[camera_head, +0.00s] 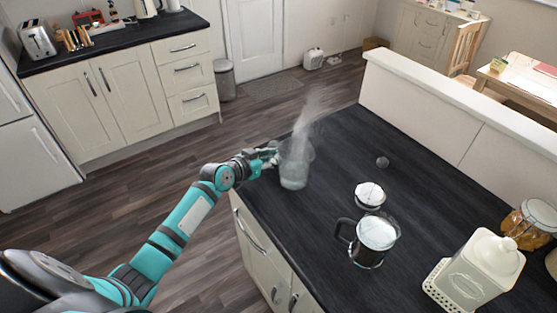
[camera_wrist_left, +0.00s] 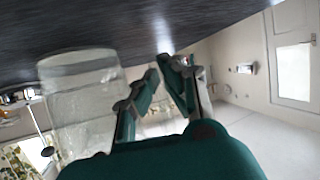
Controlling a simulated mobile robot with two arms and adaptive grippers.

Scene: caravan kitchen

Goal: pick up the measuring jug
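The clear glass measuring jug (camera_head: 294,172) stands upright near the left edge of the dark worktop. A pale, steam-like streak rises above it. My left gripper (camera_head: 272,156) is at the jug's left side, near its upper part. In the left wrist view the jug (camera_wrist_left: 85,110) fills the left, beside my left gripper (camera_wrist_left: 159,70). The fingertips there are close together with a small gap. I cannot make out the jug's handle or tell whether anything is between the fingers. My right gripper is not in view.
A French press (camera_head: 372,240) and a smaller lidded glass vessel (camera_head: 370,195) stand right of the jug. A white canister (camera_head: 478,268) and a glass jar (camera_head: 530,224) are at far right. The worktop (camera_head: 335,150) around the jug is clear.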

